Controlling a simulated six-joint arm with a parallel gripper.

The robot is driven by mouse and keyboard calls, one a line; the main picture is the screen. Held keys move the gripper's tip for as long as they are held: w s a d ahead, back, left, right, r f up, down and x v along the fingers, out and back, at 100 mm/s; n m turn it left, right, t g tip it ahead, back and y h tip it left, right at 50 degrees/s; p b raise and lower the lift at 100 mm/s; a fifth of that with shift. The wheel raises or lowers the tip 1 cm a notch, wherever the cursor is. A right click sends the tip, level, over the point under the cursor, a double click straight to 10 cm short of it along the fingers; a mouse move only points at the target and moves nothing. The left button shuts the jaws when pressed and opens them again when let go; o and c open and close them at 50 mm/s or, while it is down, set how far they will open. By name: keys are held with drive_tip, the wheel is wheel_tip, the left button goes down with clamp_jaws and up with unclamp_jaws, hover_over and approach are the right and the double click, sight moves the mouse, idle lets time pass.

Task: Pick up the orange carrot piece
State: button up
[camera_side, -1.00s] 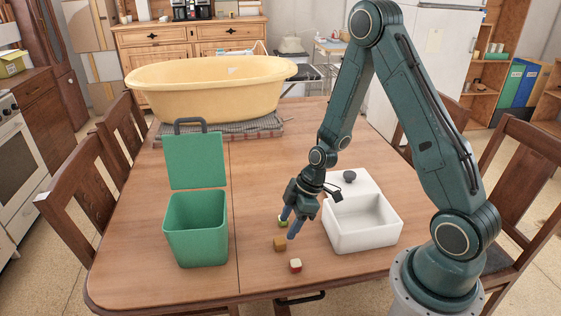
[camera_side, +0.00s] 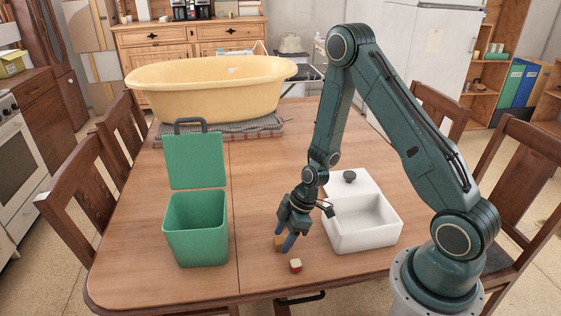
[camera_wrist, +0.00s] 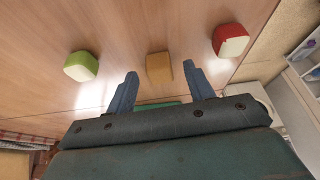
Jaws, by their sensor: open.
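The orange carrot piece (camera_side: 278,244) is a small block on the table, partly covered by my gripper in the side view. In the wrist view the carrot piece (camera_wrist: 159,68) lies centred between my two blue fingers, at about the line of their tips. My gripper (camera_side: 282,244) is open, pointing down close over it. The fingers (camera_wrist: 160,80) stand apart on either side, with a gap to the piece in the wrist view. Nothing is held. Exact fingertip height is hard to tell.
A red piece with a pale face (camera_side: 296,265) lies nearer the front edge. A green piece (camera_wrist: 81,66) lies on the other side, hidden in the side view. A white open box (camera_side: 390,237) stands right, an open green bin (camera_side: 196,249) left. A yellow tub (camera_side: 210,90) stands behind.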

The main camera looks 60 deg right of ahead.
drive_tip(key=shift+w+a+f, duration=0.2)
drive_tip(key=shift+f, duration=0.4)
drive_tip(key=shift+c, duration=0.4)
drive_tip(key=c, duration=1)
